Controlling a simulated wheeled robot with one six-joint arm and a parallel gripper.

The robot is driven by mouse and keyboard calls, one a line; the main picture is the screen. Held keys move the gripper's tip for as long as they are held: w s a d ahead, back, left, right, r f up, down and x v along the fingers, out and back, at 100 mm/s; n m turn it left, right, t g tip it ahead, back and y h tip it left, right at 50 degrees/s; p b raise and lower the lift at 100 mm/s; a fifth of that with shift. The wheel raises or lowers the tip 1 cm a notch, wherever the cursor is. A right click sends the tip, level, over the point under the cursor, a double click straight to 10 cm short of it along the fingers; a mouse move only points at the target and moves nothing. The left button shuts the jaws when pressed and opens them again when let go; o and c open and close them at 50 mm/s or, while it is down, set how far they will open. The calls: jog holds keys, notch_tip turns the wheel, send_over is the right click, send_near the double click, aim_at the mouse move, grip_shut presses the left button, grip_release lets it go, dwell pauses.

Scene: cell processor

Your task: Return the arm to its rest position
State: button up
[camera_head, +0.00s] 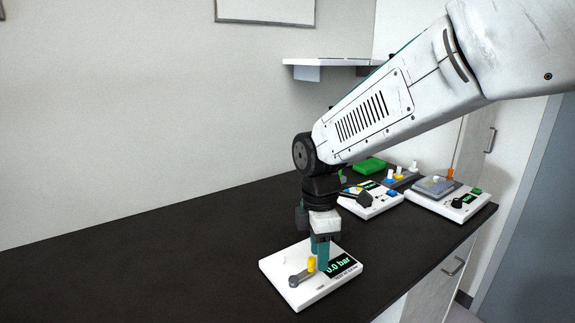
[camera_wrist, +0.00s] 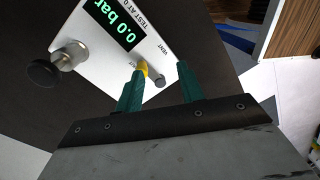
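My gripper (camera_head: 319,260) points down over a white pressure unit (camera_head: 284,272) on the dark bench. Its two teal fingers are apart in the wrist view (camera_wrist: 160,68), with a gap between them. A yellow valve handle (camera_wrist: 144,68) on the unit sits close to the left finger; I cannot tell whether they touch. The handle also shows in the head view (camera_head: 311,265). The unit's display (camera_wrist: 112,24) reads 0.0 bar. A dark round knob (camera_wrist: 45,73) stands at the unit's edge. My arm is stretched out over the bench from the upper right.
More white devices (camera_head: 370,208) (camera_head: 450,213) stand farther back on the right of the bench (camera_head: 150,270), with a green block (camera_head: 369,165) behind them. A wall shelf (camera_head: 330,62) hangs behind my arm. The bench's left side is clear.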

jog(key=s+d+r+m+t, duration=0.1)
jog(key=s+d+r+m, duration=0.2)
jog(key=s+d+m, duration=0.6)
jog(key=s+d+r+m+t, duration=0.1)
jog(key=s+d+r+m, duration=0.3)
jog(key=s+d+m, duration=0.6)
jog(key=s, duration=0.3)
jog(key=shift+s+d, duration=0.2)
jog(key=shift+s, duration=0.05)
